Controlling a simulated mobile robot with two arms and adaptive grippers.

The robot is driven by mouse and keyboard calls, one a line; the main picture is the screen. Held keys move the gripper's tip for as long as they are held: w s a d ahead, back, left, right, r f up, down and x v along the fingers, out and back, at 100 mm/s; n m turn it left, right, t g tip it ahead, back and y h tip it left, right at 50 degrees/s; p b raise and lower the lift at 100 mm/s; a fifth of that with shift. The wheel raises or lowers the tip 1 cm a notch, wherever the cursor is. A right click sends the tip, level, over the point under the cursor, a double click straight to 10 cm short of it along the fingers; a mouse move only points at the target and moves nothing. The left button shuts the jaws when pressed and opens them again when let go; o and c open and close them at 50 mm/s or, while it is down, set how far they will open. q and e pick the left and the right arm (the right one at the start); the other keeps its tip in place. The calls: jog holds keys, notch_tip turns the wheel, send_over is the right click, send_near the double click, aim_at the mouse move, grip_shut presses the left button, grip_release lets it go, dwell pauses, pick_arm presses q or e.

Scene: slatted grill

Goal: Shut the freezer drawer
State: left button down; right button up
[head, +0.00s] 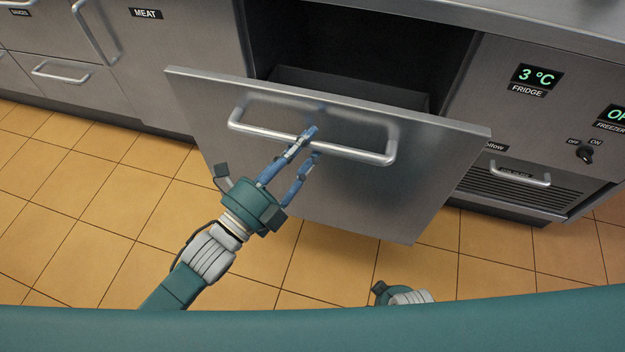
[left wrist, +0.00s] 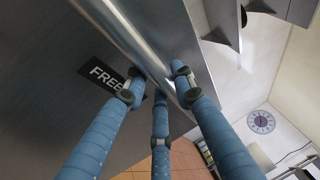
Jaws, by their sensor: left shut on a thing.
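The freezer drawer (head: 330,200) has a steel front that stands out from the counter, so it is open, with a dark space behind it. Its bar handle (head: 350,151) runs across the upper part of the front. My left gripper (head: 310,143) is at the middle of this handle, with its blue fingers around the bar. In the left wrist view the fingers (left wrist: 160,85) lie on both sides of the handle bar (left wrist: 140,50), and a partly covered label (left wrist: 103,75) starting "FREE" shows on the drawer front. Part of my right arm shows at the bottom of the head view; its fingers are hidden.
A fridge and freezer control panel (head: 540,100) with a knob is on the right, above a slatted grill (head: 530,188) with a small handle. Closed steel drawers (head: 60,75) and a "MEAT" door (head: 180,60) are on the left. The tiled floor (head: 80,200) in front is clear.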

aim_at(315, 122)
pick_arm(q)
jog(key=w, duration=0.1)
jog(key=w+d, duration=0.1)
jog(key=w, duration=0.1)
jog(key=shift+w, duration=0.1)
pick_arm(e)
jog(key=shift+s+f, duration=0.1)
jog(key=shift+f, duration=0.05)
pick_arm(q)
jog(key=shift+w+d, duration=0.2)
jog(key=shift+w, duration=0.5)
jog(key=shift+w+d, duration=0.2)
jog(key=shift+w, duration=0.45)
jog(key=shift+w+d, duration=0.2)
jog(key=shift+w, duration=0.3)
pick_arm(e)
jog(key=shift+w+r, duration=0.45)
jog(key=shift+r, duration=0.25)
jog(key=shift+s+f, duration=0.1)
